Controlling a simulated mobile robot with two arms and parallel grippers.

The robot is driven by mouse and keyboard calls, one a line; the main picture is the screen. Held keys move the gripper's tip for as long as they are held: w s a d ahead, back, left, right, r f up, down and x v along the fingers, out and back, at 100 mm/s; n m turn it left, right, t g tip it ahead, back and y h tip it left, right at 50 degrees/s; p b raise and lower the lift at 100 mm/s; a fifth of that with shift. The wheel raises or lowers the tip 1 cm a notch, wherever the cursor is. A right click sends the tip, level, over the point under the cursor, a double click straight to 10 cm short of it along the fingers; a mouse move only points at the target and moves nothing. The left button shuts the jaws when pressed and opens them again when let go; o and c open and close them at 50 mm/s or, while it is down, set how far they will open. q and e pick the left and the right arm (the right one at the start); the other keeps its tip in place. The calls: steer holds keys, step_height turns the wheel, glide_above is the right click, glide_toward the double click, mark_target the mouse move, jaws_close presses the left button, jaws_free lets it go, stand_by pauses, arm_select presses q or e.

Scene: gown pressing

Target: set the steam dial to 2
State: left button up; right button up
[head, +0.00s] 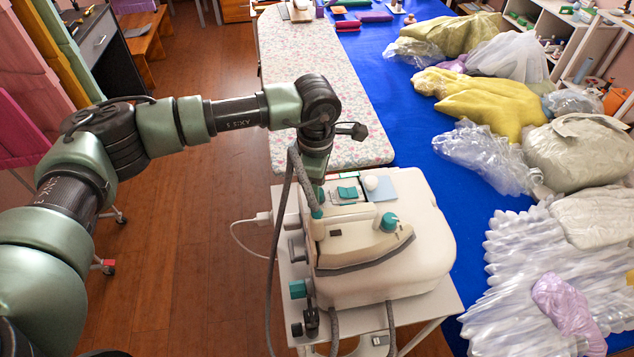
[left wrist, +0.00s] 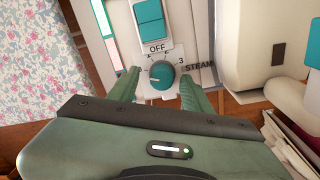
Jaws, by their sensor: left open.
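The steam dial (left wrist: 161,75) is a round teal knob with a pale pointer mark toward its left side in the left wrist view. It sits on a white panel (left wrist: 133,42) printed with "OFF", "3" and "STEAM". My left gripper (left wrist: 160,80) is open, with one green finger on each side of the dial; I cannot tell whether they touch it. In the head view my left arm reaches down to the steam station (head: 425,240) behind the iron (head: 365,243), and the dial cannot be made out there. My right gripper is not in view.
A teal rocker switch (left wrist: 149,20) is beside the dial. The iron lies on top of the station, close to my left wrist. Hoses hang at the front. A floral ironing board (head: 310,80) stands behind, and a blue table (head: 420,165) with bagged garments is at right.

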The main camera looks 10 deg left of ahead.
arm_select(q)
steer(key=shift+s+a, duration=0.15)
steer(key=shift+r, duration=0.1)
steer(key=c, duration=0.9)
jaws_close()
steer(key=shift+f+b, duration=0.2)
steer(key=shift+b, duration=0.45)
steer(key=m+b, duration=0.8)
steer(key=b, duration=0.3)
steer(key=shift+f+m, duration=0.15)
steer(key=shift+m, duration=0.15)
steer(key=m+b, duration=0.3)
steer(key=m, duration=0.1)
steer(key=shift+w, duration=0.2)
steer(key=shift+d+r+m+b, duration=0.1)
steer(key=shift+m+b, duration=0.45)
steer(key=shift+m, duration=0.7)
steer(key=shift+d+r+m+b, duration=0.1)
steer(key=shift+m+b, duration=0.4)
steer(key=shift+m, duration=0.75)
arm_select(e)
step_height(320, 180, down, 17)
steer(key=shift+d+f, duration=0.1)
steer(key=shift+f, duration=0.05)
